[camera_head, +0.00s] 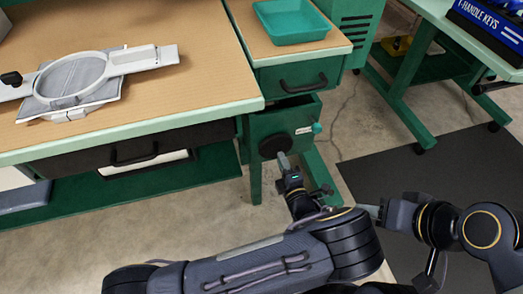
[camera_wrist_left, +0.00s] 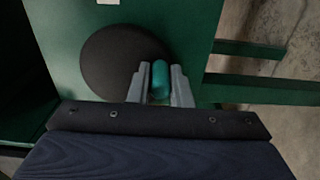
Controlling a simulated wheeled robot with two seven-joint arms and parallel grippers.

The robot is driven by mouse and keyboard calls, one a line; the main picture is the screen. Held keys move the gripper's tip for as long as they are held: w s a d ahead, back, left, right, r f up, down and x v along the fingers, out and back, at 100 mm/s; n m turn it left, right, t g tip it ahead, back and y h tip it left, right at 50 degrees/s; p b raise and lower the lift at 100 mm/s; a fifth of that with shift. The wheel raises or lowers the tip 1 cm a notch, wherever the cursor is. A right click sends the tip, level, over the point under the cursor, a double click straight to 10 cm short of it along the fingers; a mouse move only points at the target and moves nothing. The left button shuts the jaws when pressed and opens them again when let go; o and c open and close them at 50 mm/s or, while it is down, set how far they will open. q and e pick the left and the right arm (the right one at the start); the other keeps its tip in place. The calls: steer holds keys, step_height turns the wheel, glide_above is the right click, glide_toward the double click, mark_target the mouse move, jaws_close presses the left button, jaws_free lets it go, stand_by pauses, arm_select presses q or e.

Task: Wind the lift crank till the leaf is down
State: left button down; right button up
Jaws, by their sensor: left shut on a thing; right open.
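The lift crank's round black disc (camera_head: 275,145) is on the front of a green box below the small side worktop. In the left wrist view the disc (camera_wrist_left: 112,62) sits behind a teal handle (camera_wrist_left: 160,80). My left gripper (camera_head: 283,160) is shut on this handle, with one finger on each side, at the disc's lower right. In the head view the handle is hidden by the gripper. The wooden side top (camera_head: 250,43), possibly the leaf, looks level and bears a teal tray (camera_head: 291,20). My right gripper (camera_head: 371,211) is open and empty, low at the right.
A wooden worktable (camera_head: 190,90) with an embroidery hoop (camera_head: 70,75) stands at the left. A black-handled drawer (camera_head: 295,80) is above the crank box. A dark mat (camera_head: 440,170) covers open floor at the right.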

mark_target(285, 140)
arm_select(q)
steer(key=d+r, duration=0.1)
steer(key=w+d+r, duration=0.1)
steer(key=r, duration=0.1)
steer(key=shift+d+p, duration=0.35)
steer(key=shift+a, duration=0.1)
steer(key=shift+r, duration=0.1)
steer(key=r+p, duration=0.2)
steer(key=a+r+p, duration=0.1)
steer(key=r+p, duration=0.1)
steer(key=shift+s+a, duration=0.15)
steer(key=shift+a, duration=0.05)
steer(key=shift+f, duration=0.15)
